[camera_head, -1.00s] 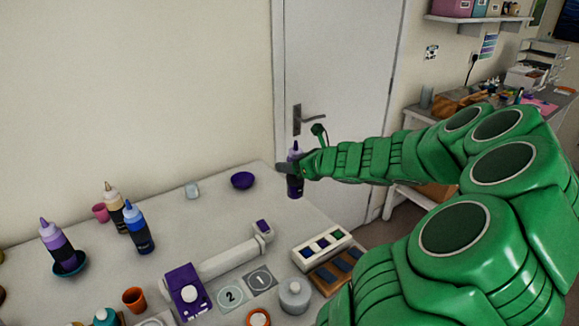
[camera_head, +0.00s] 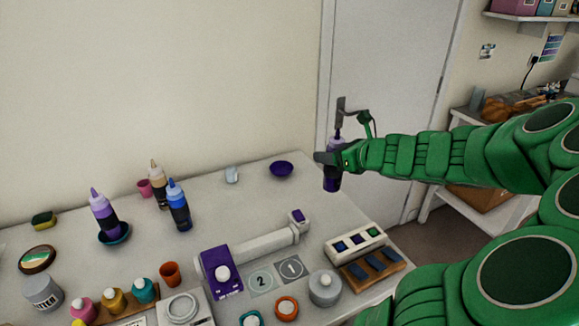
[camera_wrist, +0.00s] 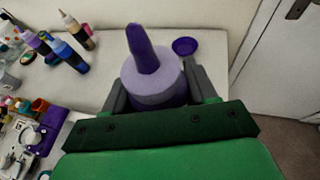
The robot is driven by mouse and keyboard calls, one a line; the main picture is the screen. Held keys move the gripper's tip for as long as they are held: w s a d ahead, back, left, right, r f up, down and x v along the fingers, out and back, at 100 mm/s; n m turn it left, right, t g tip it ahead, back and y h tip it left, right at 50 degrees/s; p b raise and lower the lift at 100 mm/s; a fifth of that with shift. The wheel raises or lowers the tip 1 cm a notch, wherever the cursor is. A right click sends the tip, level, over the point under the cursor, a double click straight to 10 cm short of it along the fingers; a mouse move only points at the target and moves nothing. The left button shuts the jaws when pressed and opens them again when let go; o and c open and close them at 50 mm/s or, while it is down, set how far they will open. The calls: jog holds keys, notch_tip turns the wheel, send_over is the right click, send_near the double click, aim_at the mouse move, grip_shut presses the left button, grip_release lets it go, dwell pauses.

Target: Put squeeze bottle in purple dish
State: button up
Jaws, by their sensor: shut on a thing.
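My gripper (camera_head: 332,158) is shut on a dark purple squeeze bottle (camera_head: 332,180) with a purple cap and nozzle. It holds the bottle upright, in the air at the table's right end, in front of the door. In the wrist view the bottle's lilac shoulder and purple nozzle (camera_wrist: 141,48) show between the two fingers. The purple dish (camera_head: 282,169) is a small bowl near the back right edge of the table, left of the bottle. It looks empty. In the wrist view the purple dish (camera_wrist: 185,46) lies beyond the bottle, slightly right of it.
A small pale cup (camera_head: 232,174) stands left of the dish. Another purple bottle (camera_head: 104,214) stands in a teal dish (camera_head: 118,238), near blue (camera_head: 178,206) and tan-capped (camera_head: 158,184) bottles. A white-and-purple device (camera_head: 262,248) lies in front. The table around the purple dish is clear.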

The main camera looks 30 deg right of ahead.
jog(key=w+a+n+g+y, duration=0.1)
jog(key=w+a+n+y, duration=0.15)
jog(key=w, duration=0.55)
jog(key=w+a+n+g+y, duration=0.1)
jog(key=w+a, duration=0.3)
jog(key=w, duration=0.4)
jog(key=w+d+f, duration=0.4)
jog(key=w+f, duration=0.8)
jog(key=w, duration=0.1)
jog(key=shift+f, duration=0.25)
jog(key=shift+f, duration=0.15)
jog(key=o, duration=1.2)
